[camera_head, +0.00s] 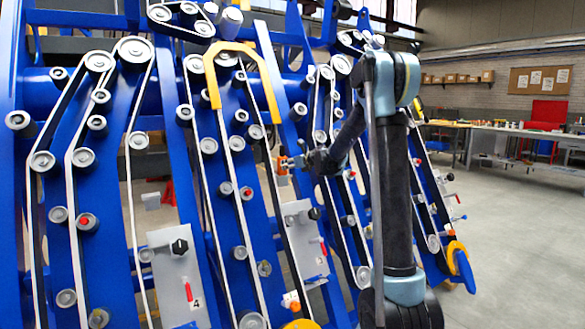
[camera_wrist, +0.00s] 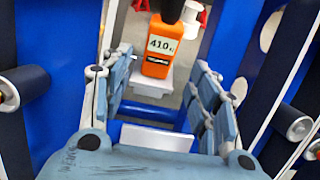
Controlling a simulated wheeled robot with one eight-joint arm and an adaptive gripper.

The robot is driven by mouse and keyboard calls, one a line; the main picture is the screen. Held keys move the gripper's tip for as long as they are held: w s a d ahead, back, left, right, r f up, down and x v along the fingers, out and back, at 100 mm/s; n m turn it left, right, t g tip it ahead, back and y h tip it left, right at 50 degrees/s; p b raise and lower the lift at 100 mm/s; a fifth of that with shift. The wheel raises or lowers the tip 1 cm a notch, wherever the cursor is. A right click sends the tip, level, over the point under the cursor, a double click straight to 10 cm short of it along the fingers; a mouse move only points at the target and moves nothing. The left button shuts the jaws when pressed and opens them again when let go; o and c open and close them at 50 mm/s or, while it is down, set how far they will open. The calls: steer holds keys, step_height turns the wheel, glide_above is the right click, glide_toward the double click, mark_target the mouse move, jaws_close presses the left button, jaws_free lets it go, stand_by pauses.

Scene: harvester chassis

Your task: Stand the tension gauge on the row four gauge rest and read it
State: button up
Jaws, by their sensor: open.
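The tension gauge (camera_wrist: 157,48) is orange with a dark top, and its display seems to read 41.0, the unit too small to be sure of. In the wrist view it looks upright against a white block (camera_wrist: 152,88), perhaps the gauge rest; I cannot tell whether it touches it. My gripper (camera_wrist: 162,62) is open, with its fingers spread either side of the view and the gauge beyond, apart from both. In the head view my gripper (camera_head: 290,163) is beside a small orange patch (camera_head: 282,168), likely the gauge, largely hidden.
Blue chassis beams with rollers and white belts surround my gripper closely. A pale plate (camera_head: 170,275) marked 4 has a black knob and red handle; a similar plate (camera_head: 304,235) is right of it. A small orange-and-white item (camera_head: 290,300) sits lower. Open floor (camera_head: 520,230) lies right.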

mark_target(282, 156)
steer(key=shift+x, duration=5.15)
steer(key=c, duration=1.1)
steer(key=shift+r, duration=3)
